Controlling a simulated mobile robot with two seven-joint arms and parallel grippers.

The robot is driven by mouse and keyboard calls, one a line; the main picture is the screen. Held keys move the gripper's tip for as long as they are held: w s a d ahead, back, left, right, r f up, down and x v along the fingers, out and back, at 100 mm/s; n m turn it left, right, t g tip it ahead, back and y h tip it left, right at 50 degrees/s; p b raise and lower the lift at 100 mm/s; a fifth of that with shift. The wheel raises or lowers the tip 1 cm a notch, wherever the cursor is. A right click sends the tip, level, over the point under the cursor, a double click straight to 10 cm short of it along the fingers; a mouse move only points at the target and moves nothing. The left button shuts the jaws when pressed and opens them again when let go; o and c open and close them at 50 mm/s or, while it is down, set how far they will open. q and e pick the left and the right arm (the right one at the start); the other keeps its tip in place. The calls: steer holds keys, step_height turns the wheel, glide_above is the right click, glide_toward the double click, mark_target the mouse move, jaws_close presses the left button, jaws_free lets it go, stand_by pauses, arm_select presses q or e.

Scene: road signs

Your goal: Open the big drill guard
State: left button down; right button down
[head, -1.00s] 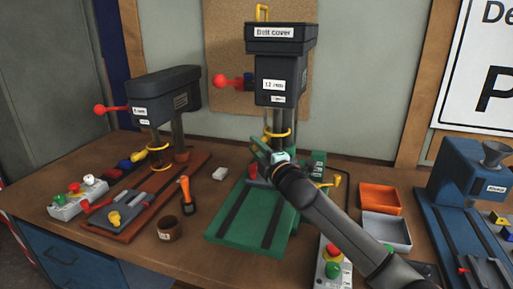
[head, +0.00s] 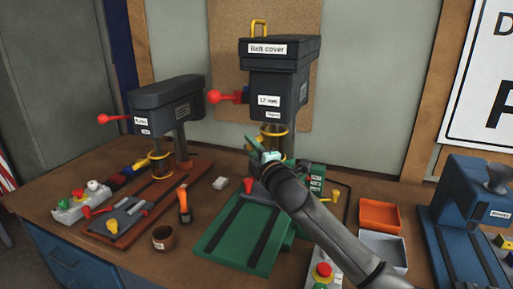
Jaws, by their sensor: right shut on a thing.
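The big drill (head: 278,92) is the dark one in the middle, labelled "Belt cover" and "12 mm", on a green base (head: 243,236). Its guard (head: 288,131) shows as a yellow ring around the spindle under the head. My right gripper (head: 258,153) is at the front of the guard, just below the ring, and is shut. It appears to hold the guard's lower front edge; the fingers and wrist hide the exact contact. My right arm covers part of the drill's base and column. My left gripper is out of view.
A smaller drill (head: 166,103) stands left on a brown base. A red lever (head: 222,96) sticks out left from the big drill. An orange tray (head: 380,214), a grey tray (head: 384,247) and a blue machine (head: 473,200) are right. A brown cup (head: 164,238) stands at front.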

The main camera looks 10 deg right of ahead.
steer(key=shift+r, duration=0.15)
steer(key=c, duration=0.7)
jaws_free()
steer(key=shift+s, duration=0.15)
steer(key=b+v, duration=0.1)
steer(key=v, duration=1.1)
steer(key=shift+s+b, duration=0.15)
steer(key=shift+b, duration=0.25)
